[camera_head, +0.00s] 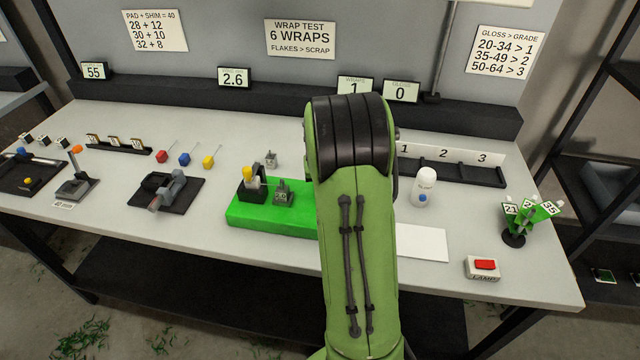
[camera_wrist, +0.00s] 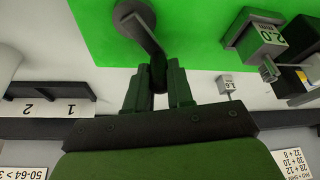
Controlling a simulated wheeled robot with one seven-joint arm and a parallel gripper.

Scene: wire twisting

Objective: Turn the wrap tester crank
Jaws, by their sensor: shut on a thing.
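The wrap tester's bright green base (camera_head: 245,215) sits at the middle of the bench in the head view, its right part hidden behind my arm. In the wrist view the green base (camera_wrist: 95,30) fills the upper part. The dark crank (camera_wrist: 148,32) rises from a round hub, and its end lies between the fingers of my gripper (camera_wrist: 157,78). My gripper is shut on the crank end. In the head view both crank and gripper are hidden by my arm. A counter display (camera_head: 355,87) marked for wraps reads 1.
A small block marked 2.0 (camera_wrist: 262,32) stands on the base, with a yellow-topped fixture (camera_head: 249,178) beside it. A white bottle (camera_head: 424,187), a red lamp button (camera_head: 484,266) and a numbered rack (camera_head: 450,165) stand to the right. A wall sign (camera_head: 300,38) reads 6 wraps, flakes > scrap.

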